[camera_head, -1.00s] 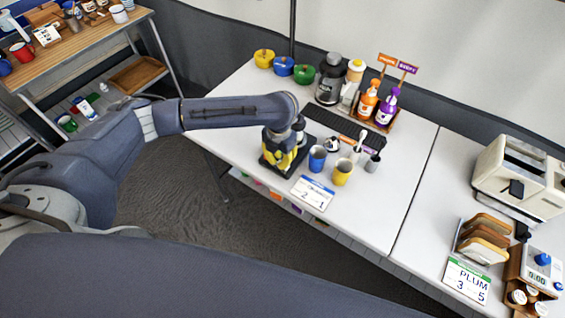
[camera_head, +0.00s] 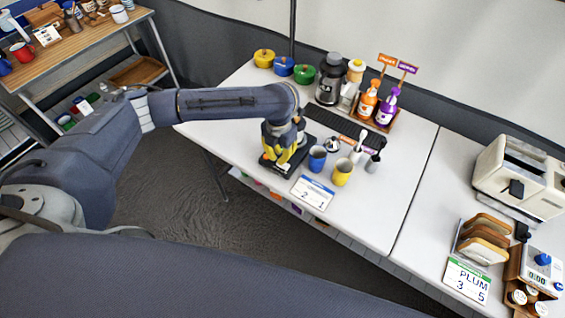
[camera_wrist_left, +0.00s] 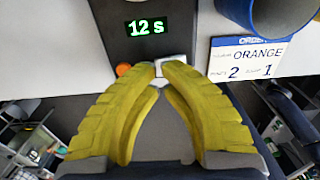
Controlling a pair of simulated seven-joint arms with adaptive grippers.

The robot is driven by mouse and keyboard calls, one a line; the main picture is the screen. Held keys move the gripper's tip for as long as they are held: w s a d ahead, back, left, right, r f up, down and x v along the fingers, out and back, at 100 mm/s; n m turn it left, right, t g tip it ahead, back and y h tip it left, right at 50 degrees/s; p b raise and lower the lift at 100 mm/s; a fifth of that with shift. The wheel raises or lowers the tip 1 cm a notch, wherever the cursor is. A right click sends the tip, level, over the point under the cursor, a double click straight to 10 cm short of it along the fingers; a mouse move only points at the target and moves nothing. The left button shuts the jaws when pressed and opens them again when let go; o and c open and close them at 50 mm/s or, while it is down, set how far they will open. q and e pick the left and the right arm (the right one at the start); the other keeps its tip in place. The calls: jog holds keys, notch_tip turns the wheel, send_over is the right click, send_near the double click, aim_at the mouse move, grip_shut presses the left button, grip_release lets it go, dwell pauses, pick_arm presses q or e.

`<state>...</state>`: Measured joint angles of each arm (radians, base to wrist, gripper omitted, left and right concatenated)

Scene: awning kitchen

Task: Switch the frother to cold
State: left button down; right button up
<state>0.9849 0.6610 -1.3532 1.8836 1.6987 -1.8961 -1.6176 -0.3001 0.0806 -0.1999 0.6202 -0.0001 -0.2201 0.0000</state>
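The frother (camera_head: 268,168) has a black base on the white table in the head view, largely hidden by my left gripper. In the left wrist view its dark panel (camera_wrist_left: 188,42) shows a green "12 s" display, an orange round light (camera_wrist_left: 123,70) and a small pale-rimmed switch (camera_wrist_left: 173,66). My left gripper (camera_head: 284,163) has yellow fingers. In the left wrist view its tips (camera_wrist_left: 160,76) come close together at the switch, partly covering it; contact cannot be told. It appears shut with nothing held. The switch's setting is not readable. My right gripper is out of view.
A blue cup (camera_head: 317,158) and a yellow cup (camera_head: 342,172) stand just right of the frother. The order card (camera_head: 312,192) lies in front, reading "ORANGE" in the wrist view. A black grid mat (camera_head: 330,125), bottles and coloured pots are behind. The table's front edge is close.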

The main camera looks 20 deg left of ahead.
pick_arm(q)
notch_tip(320, 180, up, 9)
dwell(4.8)
